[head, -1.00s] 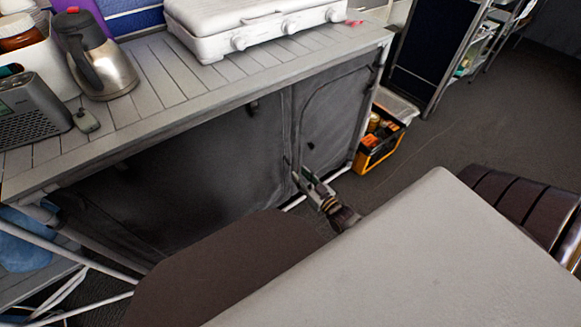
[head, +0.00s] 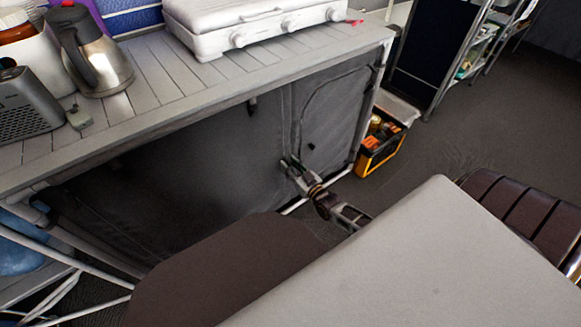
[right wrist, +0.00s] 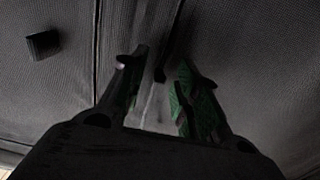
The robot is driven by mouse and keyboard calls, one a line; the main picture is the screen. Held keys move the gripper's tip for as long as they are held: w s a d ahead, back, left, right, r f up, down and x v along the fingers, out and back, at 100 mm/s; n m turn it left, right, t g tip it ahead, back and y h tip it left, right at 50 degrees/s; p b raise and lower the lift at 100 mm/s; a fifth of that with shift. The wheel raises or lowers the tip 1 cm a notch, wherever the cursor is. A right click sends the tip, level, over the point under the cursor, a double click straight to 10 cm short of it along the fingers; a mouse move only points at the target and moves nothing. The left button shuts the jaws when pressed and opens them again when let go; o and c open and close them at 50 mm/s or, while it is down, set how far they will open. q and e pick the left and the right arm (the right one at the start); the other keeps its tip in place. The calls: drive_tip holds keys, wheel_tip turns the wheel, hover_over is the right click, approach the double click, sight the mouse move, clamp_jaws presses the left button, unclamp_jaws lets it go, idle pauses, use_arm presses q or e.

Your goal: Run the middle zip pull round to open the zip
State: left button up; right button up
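The dark fabric cabinet front (head: 215,150) hangs under the slatted counter, with a vertical seam to the right of its middle. My right gripper (head: 287,161) is low at that seam, close to the cloth. In the right wrist view its two green-padded fingers (right wrist: 161,75) stand apart. A small dark pull (right wrist: 160,75) shows between the fingertips; I cannot tell whether they touch it. A black square tab (right wrist: 42,44) lies on the cloth left of the seam there. In the head view, dark tabs show at upper centre (head: 252,106) and on the right panel (head: 311,147). My left gripper is out of view.
A white stove (head: 250,22), a steel jug (head: 98,55) and a grey radio (head: 28,105) stand on the counter. An orange and black crate (head: 380,148) sits on the floor at the right end. A pale tabletop (head: 420,260) fills the front right.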

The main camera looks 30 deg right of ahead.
drive_tip(key=shift+c, duration=0.3)
clamp_jaws()
drive_tip(key=shift+r, duration=0.1)
